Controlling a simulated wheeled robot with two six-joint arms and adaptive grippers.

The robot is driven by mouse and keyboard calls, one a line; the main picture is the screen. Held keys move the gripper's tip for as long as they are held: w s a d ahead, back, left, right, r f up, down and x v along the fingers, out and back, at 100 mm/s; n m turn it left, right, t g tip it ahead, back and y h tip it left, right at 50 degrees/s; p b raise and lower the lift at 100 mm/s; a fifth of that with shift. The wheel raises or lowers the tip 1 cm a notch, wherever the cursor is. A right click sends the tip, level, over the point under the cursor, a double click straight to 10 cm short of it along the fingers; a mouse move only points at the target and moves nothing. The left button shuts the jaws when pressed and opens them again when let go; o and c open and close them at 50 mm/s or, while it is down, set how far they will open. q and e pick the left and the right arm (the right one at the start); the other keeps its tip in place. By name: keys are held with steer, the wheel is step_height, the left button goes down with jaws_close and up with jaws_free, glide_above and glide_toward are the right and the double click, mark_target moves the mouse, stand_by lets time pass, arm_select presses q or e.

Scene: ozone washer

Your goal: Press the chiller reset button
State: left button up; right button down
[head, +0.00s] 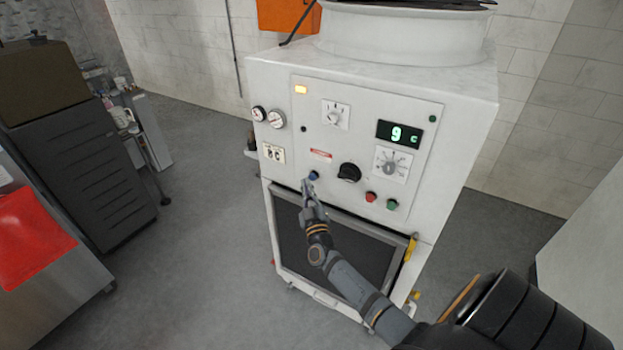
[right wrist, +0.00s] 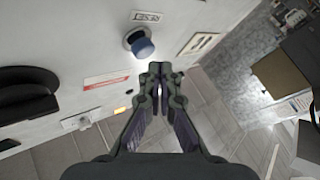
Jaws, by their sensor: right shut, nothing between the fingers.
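The blue reset button (head: 313,175) sits low on the white front panel of the chiller (head: 450,125). In the right wrist view the blue button (right wrist: 141,45) stands out from the panel beside a label reading RESET (right wrist: 148,16). My right gripper (head: 307,186) is shut and empty, just below the button in the head view. In the right wrist view the fingertips (right wrist: 160,68) are close to the button, slightly to its right. I cannot tell whether they touch it. My left gripper is not in view.
The panel also has a black knob (head: 349,172), a red button (head: 371,197), a green button (head: 392,204), two gauges (head: 267,116) and a display (head: 406,134) showing 9 C. An amber lamp (head: 301,89) is lit. Open floor lies left of the chiller.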

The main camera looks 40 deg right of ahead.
steer(key=shift+w+d, duration=0.15)
steer(key=shift+d, duration=0.3)
steer(key=shift+w+d, duration=0.15)
steer(key=shift+d, duration=0.2)
stand_by(0.8)
steer(key=shift+a+p, duration=0.1)
steer(key=shift+p, duration=0.25)
steer(key=shift+s+a+p, duration=0.35)
steer(key=shift+a+p, duration=0.05)
steer(key=shift+a, duration=0.3)
